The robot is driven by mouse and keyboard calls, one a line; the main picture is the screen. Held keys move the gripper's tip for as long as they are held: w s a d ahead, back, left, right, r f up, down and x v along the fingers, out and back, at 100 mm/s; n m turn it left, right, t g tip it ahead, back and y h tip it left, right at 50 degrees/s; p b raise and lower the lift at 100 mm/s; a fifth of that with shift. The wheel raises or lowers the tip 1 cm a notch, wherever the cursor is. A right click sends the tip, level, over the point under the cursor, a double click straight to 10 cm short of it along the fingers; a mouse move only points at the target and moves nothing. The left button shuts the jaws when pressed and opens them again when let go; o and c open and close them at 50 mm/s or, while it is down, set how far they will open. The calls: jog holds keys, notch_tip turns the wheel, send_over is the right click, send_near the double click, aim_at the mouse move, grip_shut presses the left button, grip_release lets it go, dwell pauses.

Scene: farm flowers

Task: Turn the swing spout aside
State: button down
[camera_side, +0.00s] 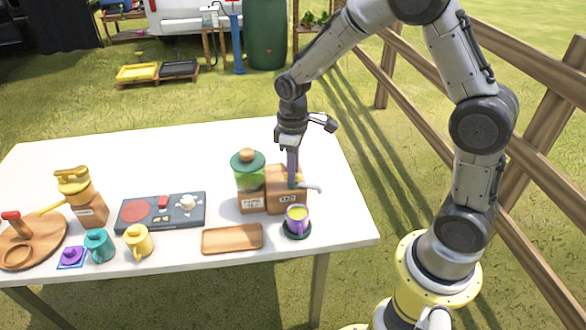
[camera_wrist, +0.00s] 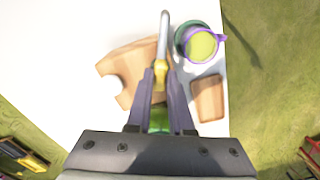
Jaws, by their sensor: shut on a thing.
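The swing spout (camera_side: 313,188) is a thin silver tube on top of the wooden dispenser (camera_side: 286,198). It points right in the side view. In the wrist view the spout (camera_wrist: 164,35) runs away from my fingers, with a yellow part at its near end. My gripper (camera_side: 291,183) reaches down from above, and its purple fingers are closed about that yellow part, which also shows between the fingertips in the wrist view (camera_wrist: 160,76). A purple mug (camera_side: 297,219) with yellow contents stands on a dark green saucer (camera_side: 297,235), in front of the dispenser. The exact grip contact is partly hidden.
A green jar with a wooden knob (camera_side: 248,173) stands left of the gripper. A wooden tray (camera_side: 232,238) lies in front. A dark board (camera_side: 160,211), teal mug (camera_side: 99,245), yellow mug (camera_side: 138,241) and grinder (camera_side: 82,195) stand farther left. The table's back (camera_side: 170,155) is clear.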

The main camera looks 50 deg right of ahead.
jog(key=n, duration=0.4)
jog(key=shift+r+n, duration=0.1)
jog(key=shift+n, duration=0.2)
dwell(0.5)
jog(key=c, duration=0.8)
grip_release()
notch_tip(320, 180, up, 14)
